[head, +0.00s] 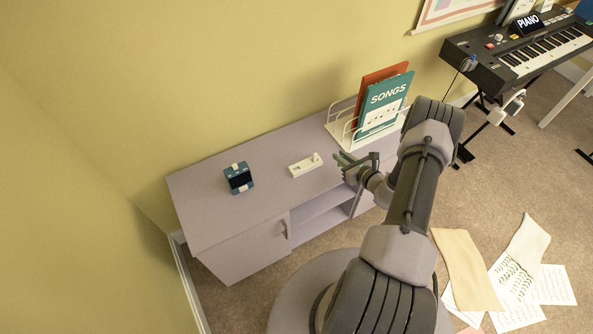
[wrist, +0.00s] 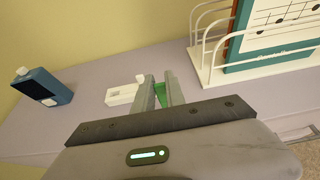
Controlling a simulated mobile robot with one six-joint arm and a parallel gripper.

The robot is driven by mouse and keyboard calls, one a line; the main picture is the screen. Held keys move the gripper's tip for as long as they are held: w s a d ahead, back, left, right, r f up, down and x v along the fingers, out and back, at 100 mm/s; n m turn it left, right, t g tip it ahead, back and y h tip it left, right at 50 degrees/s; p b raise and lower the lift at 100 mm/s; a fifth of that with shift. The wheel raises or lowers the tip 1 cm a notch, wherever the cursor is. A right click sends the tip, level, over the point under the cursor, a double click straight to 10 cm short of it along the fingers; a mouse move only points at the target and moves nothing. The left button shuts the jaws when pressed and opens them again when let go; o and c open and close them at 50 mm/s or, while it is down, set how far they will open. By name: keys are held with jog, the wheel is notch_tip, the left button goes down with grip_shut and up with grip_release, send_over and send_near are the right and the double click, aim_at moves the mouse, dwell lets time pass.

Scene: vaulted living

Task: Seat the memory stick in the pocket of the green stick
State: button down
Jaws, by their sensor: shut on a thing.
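My gripper (head: 350,161) is just above the right part of the low cabinet, near its front edge. In the wrist view its two fingers (wrist: 159,80) are shut on a small green stick (wrist: 162,92). The fingers hide part of the green stick, and I cannot make out a pocket in it. A white oblong block (head: 304,166) lies on the cabinet top to the left of my gripper, apart from it. The block has a small raised white part at one end, and it also shows in the wrist view (wrist: 119,96). I cannot tell whether that part is a memory stick.
A blue device with a dark screen (head: 238,178) stands farther left on the cabinet (head: 210,206). A white wire rack (head: 341,133) with song books (head: 384,104) stands behind my gripper to the right. The cabinet top between device and block is clear.

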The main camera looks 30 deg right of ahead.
jog(key=w+a+b, duration=0.1)
jog(key=w+a, duration=0.1)
jog(key=a, duration=0.2)
jog(key=w+a+f+b, duration=0.1)
jog(key=w+a, duration=0.2)
jog(key=a, duration=0.2)
jog(key=w+a+f+b, duration=0.1)
jog(key=w+a, duration=0.2)
jog(key=a, duration=0.1)
jog(key=shift+w+a, duration=0.15)
notch_tip(320, 180, down, 4)
jog(key=shift+r+b, duration=0.25)
jog(key=shift+b, duration=0.95)
jog(key=shift+r, duration=0.2)
jog(key=shift+f, duration=0.15)
jog(key=c, duration=1.4)
grip_release()
